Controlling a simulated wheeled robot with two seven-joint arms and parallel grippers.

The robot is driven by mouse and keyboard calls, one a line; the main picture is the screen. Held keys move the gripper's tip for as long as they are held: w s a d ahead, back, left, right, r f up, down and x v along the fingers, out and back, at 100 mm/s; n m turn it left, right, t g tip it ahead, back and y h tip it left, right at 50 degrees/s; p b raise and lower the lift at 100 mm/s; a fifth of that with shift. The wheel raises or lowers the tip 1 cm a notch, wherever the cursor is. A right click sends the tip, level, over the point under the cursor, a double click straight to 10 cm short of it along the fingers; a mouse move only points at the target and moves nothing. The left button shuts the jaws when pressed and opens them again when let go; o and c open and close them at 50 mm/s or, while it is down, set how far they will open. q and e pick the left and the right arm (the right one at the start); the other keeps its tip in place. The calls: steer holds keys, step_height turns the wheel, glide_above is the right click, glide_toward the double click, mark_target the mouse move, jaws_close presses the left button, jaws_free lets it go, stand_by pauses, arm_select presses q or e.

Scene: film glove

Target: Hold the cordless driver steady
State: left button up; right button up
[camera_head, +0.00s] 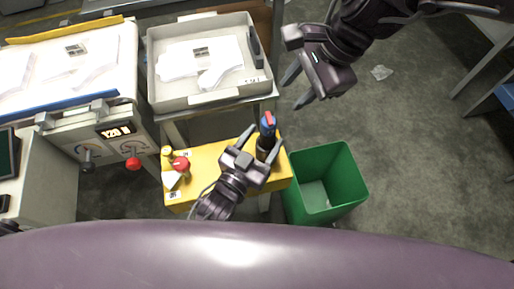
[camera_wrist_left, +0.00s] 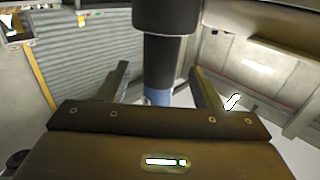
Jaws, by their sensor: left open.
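What I take for the cordless driver (camera_head: 267,124) stands upright at the right part of the yellow stand, dark below with a blue and red top. My left gripper (camera_head: 262,142) is open, its two fingers on either side of the driver's dark body. In the left wrist view the driver shows as a black cylinder (camera_wrist_left: 160,60) with a blue part beyond it, between the spread fingers, with visible gaps. Contact cannot be seen. My right gripper (camera_head: 291,91) is open and empty, above the floor at the upper right of the driver.
The yellow stand (camera_head: 207,158) also bears small red and yellow items (camera_head: 180,164) at its left. A green bin (camera_head: 345,178) stands right of it. A grey tray (camera_head: 205,98) with white sheets lies behind. A control panel with knobs (camera_head: 112,136) is left. Floor at right is mostly clear.

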mark_target(272, 128)
arm_select(q)
steer(key=x, duration=0.4)
steer(key=shift+w+d, duration=0.2)
steer(key=shift+w, duration=0.05)
